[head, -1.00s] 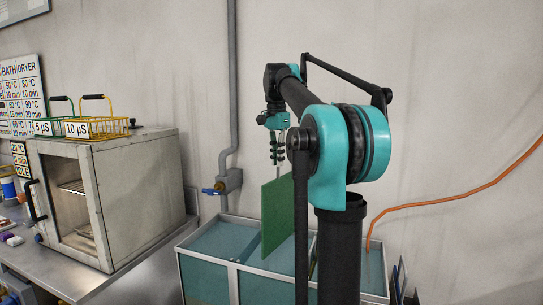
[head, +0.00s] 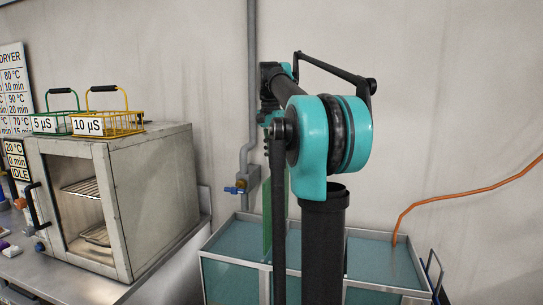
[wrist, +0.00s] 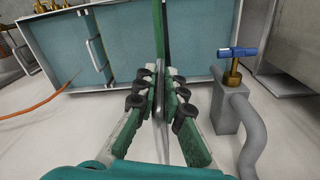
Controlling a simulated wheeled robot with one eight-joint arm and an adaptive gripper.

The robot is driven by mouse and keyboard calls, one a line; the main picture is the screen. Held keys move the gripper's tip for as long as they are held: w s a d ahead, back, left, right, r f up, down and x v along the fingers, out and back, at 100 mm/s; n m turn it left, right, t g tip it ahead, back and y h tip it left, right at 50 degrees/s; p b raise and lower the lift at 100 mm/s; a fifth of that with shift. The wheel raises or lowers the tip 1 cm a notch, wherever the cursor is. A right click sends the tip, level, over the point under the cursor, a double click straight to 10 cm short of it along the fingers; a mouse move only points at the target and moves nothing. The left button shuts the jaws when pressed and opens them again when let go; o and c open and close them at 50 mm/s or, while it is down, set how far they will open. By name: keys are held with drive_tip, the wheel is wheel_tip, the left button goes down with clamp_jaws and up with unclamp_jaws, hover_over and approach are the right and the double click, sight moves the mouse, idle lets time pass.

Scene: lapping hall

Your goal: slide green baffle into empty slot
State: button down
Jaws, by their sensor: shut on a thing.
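The green baffle (head: 267,215) hangs upright above the tank (head: 232,243), seen nearly edge-on and partly hidden behind my arm. In the wrist view it is a narrow green strip (wrist: 161,30) just beyond the fingertips. My gripper (wrist: 160,80) is shut on a thin grey piece in line with the baffle, apparently its handle. The tank is a metal-framed, blue-green box with dividers; its side (wrist: 130,45) shows in the wrist view. The baffle's lower edge is hidden, so I cannot tell whether it is inside the tank. The empty slot cannot be made out.
A grey pipe with a blue-handled valve (head: 235,189) stands close behind the tank; the valve (wrist: 236,53) is right of my fingers in the wrist view. A dryer cabinet (head: 150,190) with wire baskets stands left. An orange hose (head: 450,192) reaches the tank's right side.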

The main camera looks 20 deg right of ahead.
wheel_tip(320, 180, down, 36)
drive_tip(key=shift+f, duration=0.2)
idle(4.6)
drive_tip(key=shift+f, duration=0.65)
idle(0.9)
